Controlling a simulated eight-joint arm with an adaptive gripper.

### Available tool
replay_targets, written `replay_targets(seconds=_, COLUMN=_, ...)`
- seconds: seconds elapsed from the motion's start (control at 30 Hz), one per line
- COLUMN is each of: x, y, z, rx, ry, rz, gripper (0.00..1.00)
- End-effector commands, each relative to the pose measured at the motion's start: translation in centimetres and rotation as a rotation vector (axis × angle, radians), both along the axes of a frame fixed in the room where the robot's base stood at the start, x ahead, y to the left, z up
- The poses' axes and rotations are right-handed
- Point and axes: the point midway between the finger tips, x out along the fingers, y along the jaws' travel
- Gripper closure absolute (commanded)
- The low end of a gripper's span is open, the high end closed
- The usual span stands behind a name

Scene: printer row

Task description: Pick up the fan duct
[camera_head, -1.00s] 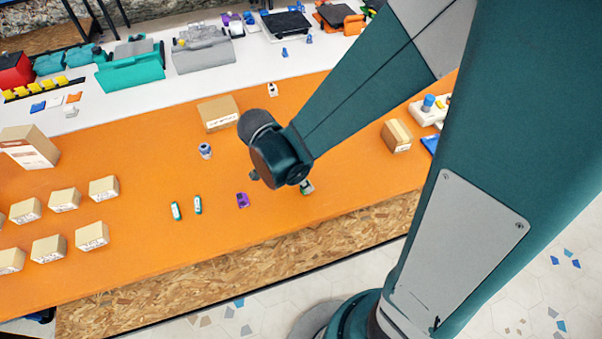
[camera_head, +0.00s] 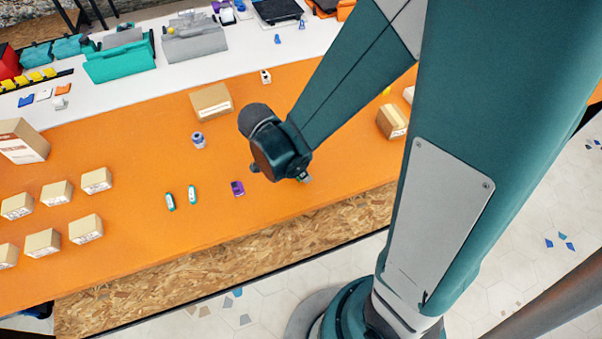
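I cannot tell for sure which part is the fan duct. A small purple part (camera_head: 238,188) lies on the orange mat, left of and below my wrist. A small pale and green part (camera_head: 304,177) shows partly from under the right side of my wrist. My dark wrist is over the mat and hides most of my gripper (camera_head: 256,168); only a small dark bit shows at its left. Its fingers and anything between them are hidden.
Two green-and-white slim items (camera_head: 192,194) and a small white bottle with a blue top (camera_head: 198,140) lie nearby on the orange mat (camera_head: 140,230). Several cardboard boxes (camera_head: 97,180) stand at left, one (camera_head: 211,102) behind my wrist and another (camera_head: 392,121) at right.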

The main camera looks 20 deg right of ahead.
Motion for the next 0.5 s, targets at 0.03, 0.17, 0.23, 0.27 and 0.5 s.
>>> replay_targets(seconds=0.03, x=0.0, y=0.0, z=0.0, rx=0.0, ry=0.0, rz=0.0, gripper=0.79)
replay_targets(seconds=0.17, x=0.0, y=0.0, z=0.0, rx=0.0, ry=0.0, rz=0.0, gripper=0.84)
replay_targets(seconds=0.23, x=0.0, y=0.0, z=0.0, rx=0.0, ry=0.0, rz=0.0, gripper=0.84)
replay_targets(seconds=0.27, x=0.0, y=0.0, z=0.0, rx=0.0, ry=0.0, rz=0.0, gripper=0.84)
replay_targets(seconds=0.5, x=0.0, y=0.0, z=0.1, rx=0.0, ry=0.0, rz=0.0, gripper=0.84)
